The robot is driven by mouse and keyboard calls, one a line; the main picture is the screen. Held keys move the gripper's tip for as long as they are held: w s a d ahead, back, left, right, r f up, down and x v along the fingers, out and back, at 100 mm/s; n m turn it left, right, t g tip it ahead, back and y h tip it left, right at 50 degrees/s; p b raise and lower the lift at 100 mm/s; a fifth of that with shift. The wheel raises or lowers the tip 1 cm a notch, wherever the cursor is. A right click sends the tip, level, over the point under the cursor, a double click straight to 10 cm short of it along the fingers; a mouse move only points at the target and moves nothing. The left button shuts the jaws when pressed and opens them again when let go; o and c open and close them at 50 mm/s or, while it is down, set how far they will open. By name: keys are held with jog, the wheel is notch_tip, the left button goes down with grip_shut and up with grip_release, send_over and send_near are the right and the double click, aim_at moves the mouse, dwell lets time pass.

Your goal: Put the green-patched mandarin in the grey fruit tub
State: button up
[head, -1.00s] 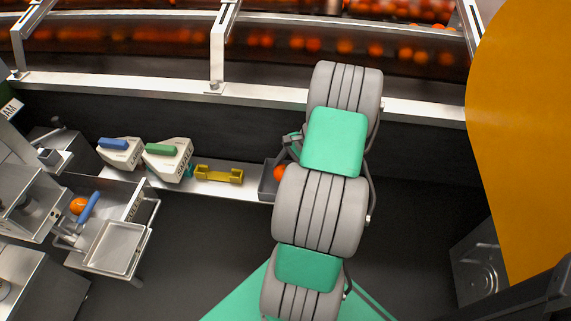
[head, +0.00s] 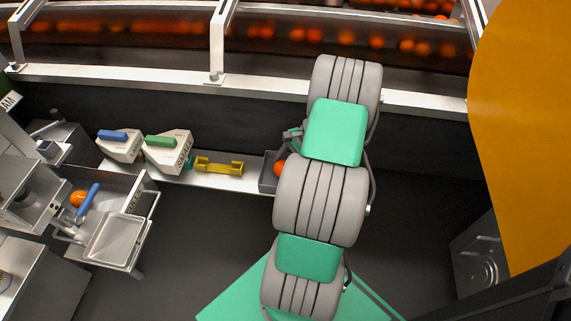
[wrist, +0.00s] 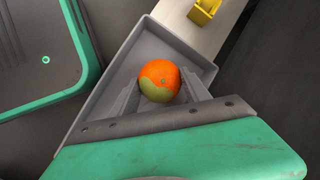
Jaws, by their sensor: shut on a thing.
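The green-patched mandarin (wrist: 160,80) is orange with an olive-green patch on its lower left side in the wrist view. My gripper (wrist: 160,97) is shut on it, one finger on each side. The grey fruit tub (wrist: 103,103) lies around and below the mandarin in that view; I cannot tell whether the fruit touches its floor. In the head view the mandarin (head: 280,168) shows at the right part of the tub (head: 267,176), partly covered by my arm. My fingers are hidden there.
A yellow cradle (head: 218,167) sits left of the tub on a steel ledge (head: 230,183). Further left are two white blocks with green (head: 168,151) and blue (head: 119,145) tops. Another orange fruit (head: 78,198) lies in a metal tray at far left. A conveyor of fruit runs behind.

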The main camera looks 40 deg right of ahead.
jog(key=shift+f+b, duration=0.35)
jog(key=shift+f, duration=0.7)
jog(key=o, duration=1.5)
jog(key=p+v, duration=0.2)
jog(key=v, duration=0.5)
jog(key=shift+s+d+r+p, duration=0.15)
jog(key=shift+r+p, duration=0.15)
jog(key=shift+p, duration=0.1)
